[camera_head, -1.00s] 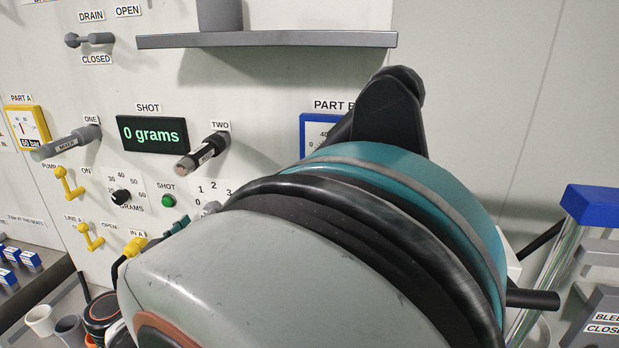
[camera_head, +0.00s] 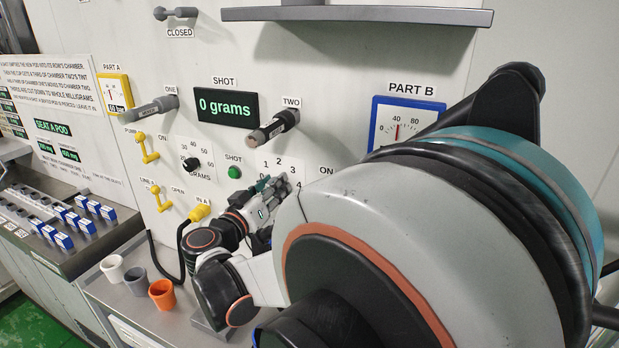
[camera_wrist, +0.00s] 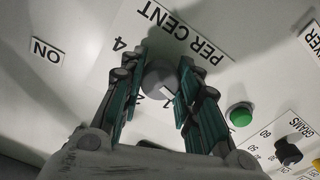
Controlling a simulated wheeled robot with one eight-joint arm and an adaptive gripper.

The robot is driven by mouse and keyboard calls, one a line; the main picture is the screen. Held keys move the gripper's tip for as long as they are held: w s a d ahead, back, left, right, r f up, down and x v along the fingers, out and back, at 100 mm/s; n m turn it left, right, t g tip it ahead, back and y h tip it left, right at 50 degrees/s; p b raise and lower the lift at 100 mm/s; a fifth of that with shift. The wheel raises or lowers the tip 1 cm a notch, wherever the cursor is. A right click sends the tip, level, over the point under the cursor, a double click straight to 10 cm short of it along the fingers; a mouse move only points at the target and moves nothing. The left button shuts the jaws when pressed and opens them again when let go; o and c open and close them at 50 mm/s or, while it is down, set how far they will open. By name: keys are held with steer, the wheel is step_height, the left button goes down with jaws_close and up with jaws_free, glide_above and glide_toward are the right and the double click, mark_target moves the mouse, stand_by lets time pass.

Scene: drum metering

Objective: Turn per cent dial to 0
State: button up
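The per cent dial is a round grey knob (camera_wrist: 158,76) on a white number plate, with a pale mark at its lower right edge in the wrist view. The PER CENT label (camera_wrist: 182,32) is above it and the 4 (camera_wrist: 120,44) to its upper left; fingers partly cover the other numbers. My gripper (camera_wrist: 161,74) has its teal-padded fingers on both sides of the knob, seemingly with narrow gaps. In the head view my gripper (camera_head: 268,187) is at the dial plate (camera_head: 279,163), where 1, 2 and 3 show and the knob is hidden.
The green SHOT button (camera_wrist: 241,115) and the black GRAMS knob (camera_wrist: 288,152) are close by on the panel. The SHOT display (camera_head: 227,106) reads 0 grams. The TWO handle (camera_head: 272,129) juts out above the dial. Cups, including an orange one (camera_head: 162,294), stand below.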

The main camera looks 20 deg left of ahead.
steer(key=shift+n, duration=1.5)
steer(key=o, duration=1)
steer(key=shift+o, duration=0.2)
steer(key=shift+s+f, duration=0.25)
steer(key=shift+s, duration=0.2)
steer(key=shift+o, duration=0.2)
steer(key=s+a, duration=0.1)
steer(key=s, duration=1)
steer(key=shift+r, duration=0.2)
